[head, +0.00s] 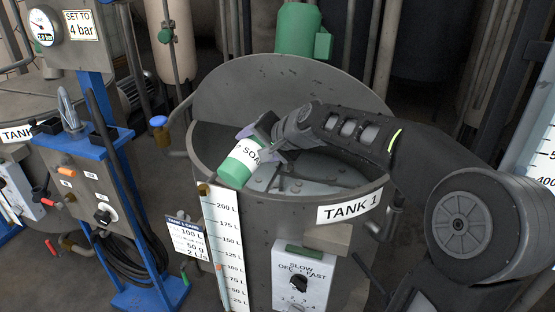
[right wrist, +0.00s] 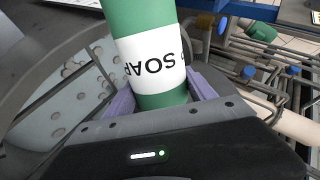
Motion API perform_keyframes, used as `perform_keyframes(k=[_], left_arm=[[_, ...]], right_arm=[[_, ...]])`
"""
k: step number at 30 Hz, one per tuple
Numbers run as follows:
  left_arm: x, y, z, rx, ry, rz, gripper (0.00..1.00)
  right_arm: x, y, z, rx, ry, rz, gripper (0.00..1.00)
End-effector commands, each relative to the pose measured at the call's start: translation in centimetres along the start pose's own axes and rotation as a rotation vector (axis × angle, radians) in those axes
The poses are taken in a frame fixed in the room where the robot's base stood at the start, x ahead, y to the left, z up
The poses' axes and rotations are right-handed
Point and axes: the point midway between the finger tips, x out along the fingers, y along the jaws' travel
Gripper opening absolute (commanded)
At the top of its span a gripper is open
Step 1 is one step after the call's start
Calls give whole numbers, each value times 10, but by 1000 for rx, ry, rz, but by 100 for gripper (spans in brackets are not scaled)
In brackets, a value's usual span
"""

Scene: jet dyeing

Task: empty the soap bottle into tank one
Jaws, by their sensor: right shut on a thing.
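The soap bottle (head: 241,163) is green with a white label reading SOAP. My right gripper (head: 262,146) is shut on it and holds it tilted over the front left part of the open mouth of tank one (head: 285,250). The bottle also shows in the right wrist view (right wrist: 150,55), between the purple finger pads of my right gripper (right wrist: 160,95). The bottle's opening and any flow from it cannot be made out. Tank one is a grey metal vessel labelled TANK 1, with its lid (head: 285,85) raised at the back. My left gripper is not in view.
A blue stand with a control box (head: 100,195) and hanging cable is left of tank one. A level scale (head: 226,250) and a knob panel (head: 302,283) are on the tank's front. A sign (head: 186,238) stands beside it. Another tank (head: 18,134) is at the far left.

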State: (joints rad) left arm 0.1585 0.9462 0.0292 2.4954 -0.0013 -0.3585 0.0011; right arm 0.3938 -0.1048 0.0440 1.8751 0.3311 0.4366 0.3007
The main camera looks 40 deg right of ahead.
Motion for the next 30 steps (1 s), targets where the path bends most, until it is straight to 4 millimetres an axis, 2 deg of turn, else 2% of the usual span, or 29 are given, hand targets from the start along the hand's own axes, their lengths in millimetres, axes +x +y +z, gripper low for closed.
perform_keyframes(k=[30], left_arm=[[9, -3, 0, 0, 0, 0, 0]], right_arm=[[11, 13, -1, 106, -84, -2, 3]])
